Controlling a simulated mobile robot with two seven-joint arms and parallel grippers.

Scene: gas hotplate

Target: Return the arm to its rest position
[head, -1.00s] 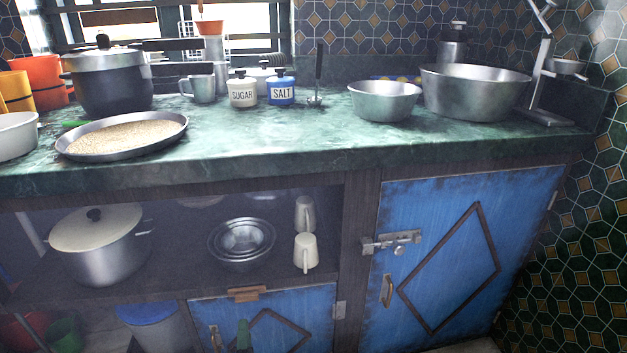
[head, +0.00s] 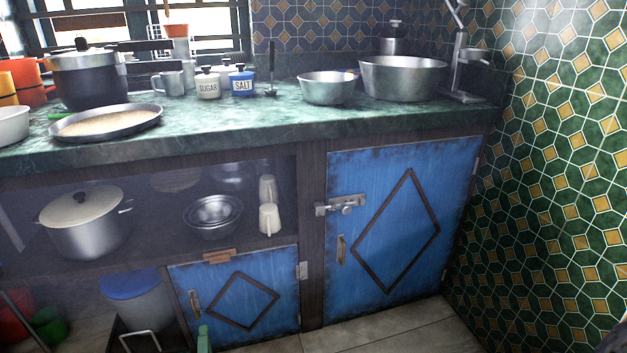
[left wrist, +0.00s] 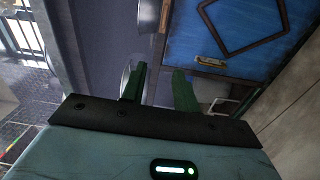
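My left gripper (left wrist: 158,74) shows in the left wrist view with its two green fingers apart and nothing between them. In the head view only a small green part of it (head: 204,338) shows at the bottom edge, in front of the lower blue cupboard door (head: 243,300). It is below counter height and apart from the counter (head: 215,133). The rest of the left arm is out of the head view. My right gripper is not in view.
The larger blue door (head: 383,225) has a metal latch (head: 340,205). Left of it an open shelf holds a lidded pot (head: 85,225), bowls (head: 213,213) and mugs (head: 268,218). A green tiled wall (head: 560,180) stands at right. Some floor (head: 385,328) shows clear.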

